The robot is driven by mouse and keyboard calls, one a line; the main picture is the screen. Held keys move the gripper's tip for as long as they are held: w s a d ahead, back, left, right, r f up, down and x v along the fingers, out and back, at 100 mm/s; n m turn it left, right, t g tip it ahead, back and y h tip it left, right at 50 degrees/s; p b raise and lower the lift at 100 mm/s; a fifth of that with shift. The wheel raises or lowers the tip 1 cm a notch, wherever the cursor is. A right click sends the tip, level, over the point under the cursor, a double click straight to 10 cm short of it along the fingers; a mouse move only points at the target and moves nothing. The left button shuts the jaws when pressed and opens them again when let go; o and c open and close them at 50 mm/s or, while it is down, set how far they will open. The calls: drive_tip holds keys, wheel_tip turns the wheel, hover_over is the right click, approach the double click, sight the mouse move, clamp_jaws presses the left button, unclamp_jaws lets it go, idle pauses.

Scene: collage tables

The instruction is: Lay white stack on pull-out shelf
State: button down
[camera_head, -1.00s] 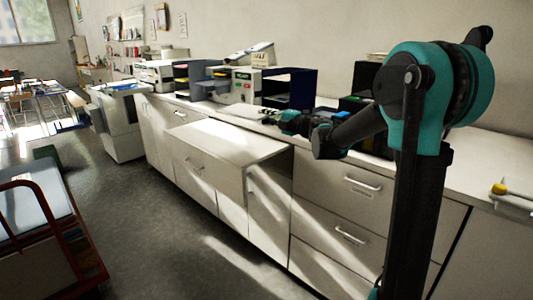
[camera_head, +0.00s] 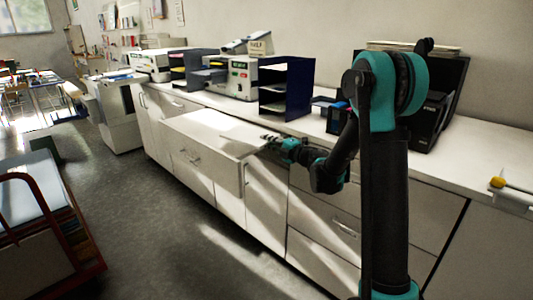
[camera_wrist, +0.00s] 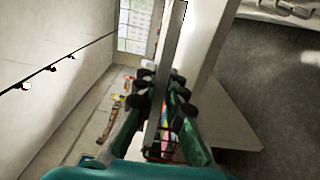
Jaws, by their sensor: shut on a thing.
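The white stack (camera_head: 243,136) is a thin, flat, pale slab held out from my gripper (camera_head: 268,139) in the head view. My gripper is shut on its right edge. The stack is over the back right part of the white pull-out shelf (camera_head: 195,130), which juts out from the cabinet front. White on white, I cannot tell whether it touches the shelf. In the wrist view the fingers (camera_wrist: 165,92) pinch the stack (camera_wrist: 172,45), seen nearly edge-on as a long narrow strip.
The counter (camera_head: 385,160) behind carries a printer (camera_head: 240,75), a dark blue sorter (camera_head: 287,88) and a black machine (camera_head: 440,115) at right. A red-framed cart (camera_head: 45,235) stands at lower left. The shelf's front and left are clear.

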drive_tip(key=shift+f, duration=2.55)
drive_tip(key=shift+f, duration=0.1)
drive_tip(key=c, duration=1.6)
unclamp_jaws()
